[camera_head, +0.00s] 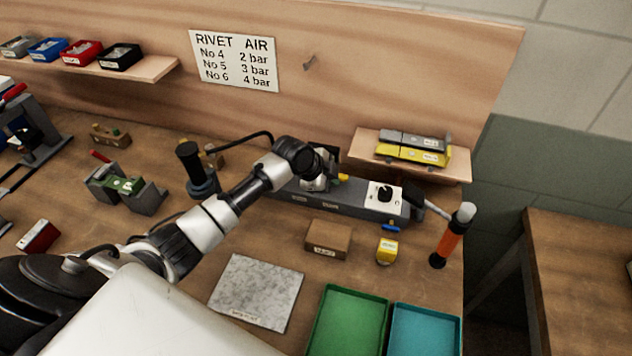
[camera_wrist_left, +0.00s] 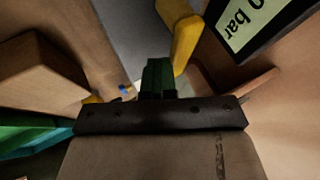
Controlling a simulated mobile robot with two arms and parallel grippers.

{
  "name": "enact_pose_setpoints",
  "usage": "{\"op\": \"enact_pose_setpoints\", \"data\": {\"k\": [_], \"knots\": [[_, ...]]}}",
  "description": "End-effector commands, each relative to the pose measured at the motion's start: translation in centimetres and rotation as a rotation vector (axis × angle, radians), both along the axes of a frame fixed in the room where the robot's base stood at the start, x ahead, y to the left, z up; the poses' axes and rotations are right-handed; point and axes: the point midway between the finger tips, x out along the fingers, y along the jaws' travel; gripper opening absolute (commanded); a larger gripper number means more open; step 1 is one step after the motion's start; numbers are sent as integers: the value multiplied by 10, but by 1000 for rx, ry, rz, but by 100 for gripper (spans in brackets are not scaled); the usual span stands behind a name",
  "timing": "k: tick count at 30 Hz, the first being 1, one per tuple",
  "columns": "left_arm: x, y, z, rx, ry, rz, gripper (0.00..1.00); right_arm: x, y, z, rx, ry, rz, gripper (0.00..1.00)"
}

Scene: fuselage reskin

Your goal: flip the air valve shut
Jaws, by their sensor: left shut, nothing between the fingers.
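The long grey air unit (camera_head: 345,205) lies at the back of the bench below the backboard. A yellow lever, which looks like the air valve's handle, shows as a small patch (camera_head: 343,178) just right of my left gripper (camera_head: 322,180) in the head view. In the left wrist view the yellow lever (camera_wrist_left: 185,42) stands just beyond and to the right of my shut, empty fingertips (camera_wrist_left: 158,75). I cannot tell whether they touch it. A display reading "0 bar" (camera_wrist_left: 262,25) is at the upper right there. My wrist hides part of the unit. My right gripper is not in view.
A white panel with a black knob (camera_head: 384,193) is on the unit's right. A shelf (camera_head: 365,153) is behind; green (camera_head: 347,322) and teal (camera_head: 424,330) trays are in front.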

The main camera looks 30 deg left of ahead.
Motion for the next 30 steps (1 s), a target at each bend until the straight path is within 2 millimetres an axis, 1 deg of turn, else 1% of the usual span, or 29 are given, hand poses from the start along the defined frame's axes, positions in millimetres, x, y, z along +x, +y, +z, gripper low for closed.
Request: {"op": "enact_pose_setpoints", "data": {"k": [1, 4, 14, 25, 30], "knots": [[4, -1, 1, 3, -7, 4, 0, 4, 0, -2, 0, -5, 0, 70], [6, 0, 1, 1, -7, 5, 0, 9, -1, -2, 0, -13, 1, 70], [7, 0, 4, 0, -14, 6, 0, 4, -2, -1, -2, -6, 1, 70], [-5, 10, 5, 2, -15, 6, 0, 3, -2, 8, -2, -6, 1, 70], [-7, 9, 4, 1, -11, 5, 0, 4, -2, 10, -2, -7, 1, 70]]}}
